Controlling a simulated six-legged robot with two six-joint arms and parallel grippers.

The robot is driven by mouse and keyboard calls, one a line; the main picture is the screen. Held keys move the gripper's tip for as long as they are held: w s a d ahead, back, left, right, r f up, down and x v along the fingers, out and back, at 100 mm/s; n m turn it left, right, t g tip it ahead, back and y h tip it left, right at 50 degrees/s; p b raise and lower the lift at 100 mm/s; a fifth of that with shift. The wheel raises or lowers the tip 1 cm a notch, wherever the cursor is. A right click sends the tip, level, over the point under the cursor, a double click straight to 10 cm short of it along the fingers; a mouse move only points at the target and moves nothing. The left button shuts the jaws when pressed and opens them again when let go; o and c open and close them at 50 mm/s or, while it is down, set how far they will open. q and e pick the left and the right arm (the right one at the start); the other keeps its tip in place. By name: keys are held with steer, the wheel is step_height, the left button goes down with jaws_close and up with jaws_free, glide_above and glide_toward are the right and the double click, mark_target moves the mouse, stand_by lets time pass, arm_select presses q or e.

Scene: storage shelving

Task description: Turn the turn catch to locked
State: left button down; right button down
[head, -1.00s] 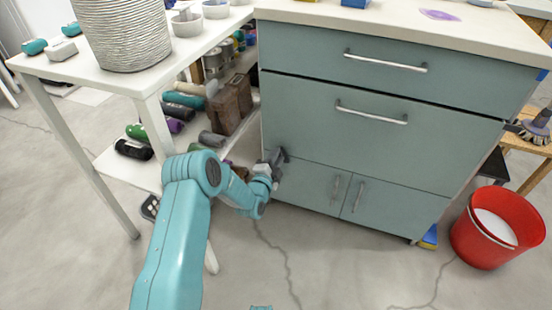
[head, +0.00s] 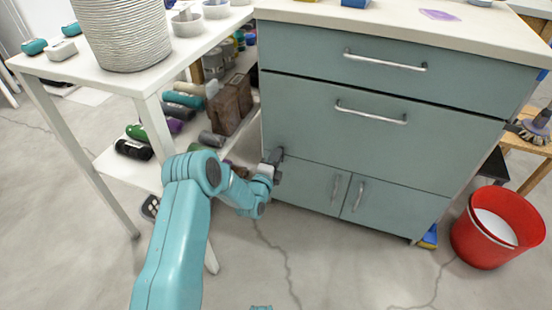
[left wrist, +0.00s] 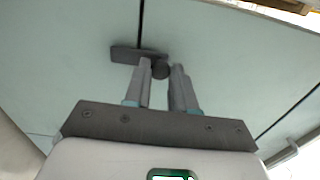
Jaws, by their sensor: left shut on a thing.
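The turn catch (head: 278,153) is a small dark grey piece at the left edge of the grey-green cabinet (head: 390,155), near the top of the lower left door. In the left wrist view, the catch (left wrist: 126,53) is a flat bar lying across a dark panel seam, with a rounded knob at its right end. My left gripper (head: 275,166) is at the catch, and its fingers (left wrist: 161,72) are shut on the knob end. The gripper partly hides the catch in the head view. My right gripper is not in view.
Two lower door handles (head: 336,189) are right of the gripper. A red bucket (head: 470,238) stands at the right. The floor in front is clear.

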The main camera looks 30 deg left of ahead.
arm_select(q)
steer(key=c, duration=0.9)
jaws_free()
steer(key=shift+c, duration=0.2)
steer(key=p+v, duration=0.5)
steer(key=v, duration=1.1)
steer(key=shift+s+p, duration=0.2)
steer(key=shift+p, duration=0.15)
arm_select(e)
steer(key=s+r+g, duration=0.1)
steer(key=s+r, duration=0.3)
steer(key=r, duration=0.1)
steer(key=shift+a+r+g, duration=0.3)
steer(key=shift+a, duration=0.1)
arm_select(q)
steer(key=shift+d, duration=0.2)
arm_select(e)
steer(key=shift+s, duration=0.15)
